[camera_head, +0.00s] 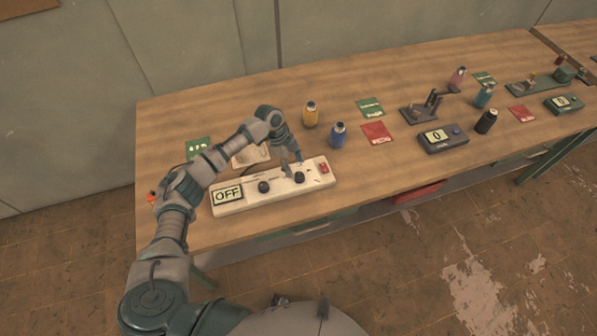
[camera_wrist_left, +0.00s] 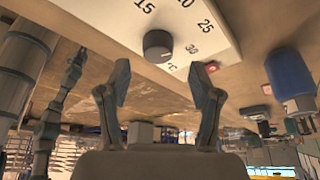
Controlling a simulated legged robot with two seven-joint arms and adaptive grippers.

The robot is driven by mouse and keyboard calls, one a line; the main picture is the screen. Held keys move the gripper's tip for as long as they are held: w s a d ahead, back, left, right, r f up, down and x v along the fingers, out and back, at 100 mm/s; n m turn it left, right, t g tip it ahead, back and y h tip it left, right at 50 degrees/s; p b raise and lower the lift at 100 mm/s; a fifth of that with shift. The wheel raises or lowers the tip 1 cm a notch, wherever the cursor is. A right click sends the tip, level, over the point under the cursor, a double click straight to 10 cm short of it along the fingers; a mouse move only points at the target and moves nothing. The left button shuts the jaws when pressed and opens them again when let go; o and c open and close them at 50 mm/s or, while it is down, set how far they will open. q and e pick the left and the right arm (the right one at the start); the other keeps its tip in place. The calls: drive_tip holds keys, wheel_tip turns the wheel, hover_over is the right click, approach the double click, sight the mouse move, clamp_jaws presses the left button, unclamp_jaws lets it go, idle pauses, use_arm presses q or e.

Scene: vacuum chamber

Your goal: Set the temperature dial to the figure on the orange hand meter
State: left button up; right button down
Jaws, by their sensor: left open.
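The white control box (camera_head: 240,203) lies near the front edge of the bench. It has a display reading OFF, two black knobs and a red switch.
Yellow (camera_head: 310,115) and blue (camera_head: 338,135) bottles stand behind and right of the box. Green and red cards lie around. A dark meter (camera_head: 443,139) showing 0 sits further right among more bottles. Bare wood (camera_head: 375,170) lies right of the box.

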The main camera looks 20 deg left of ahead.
use_arm(q)
drive_tip(key=v, duration=0.7)
drive_tip(key=shift+d+r, duration=0.15)
drive_tip(key=shift+r, duration=0.15)
drive_tip(key=shift+f, duration=0.1)
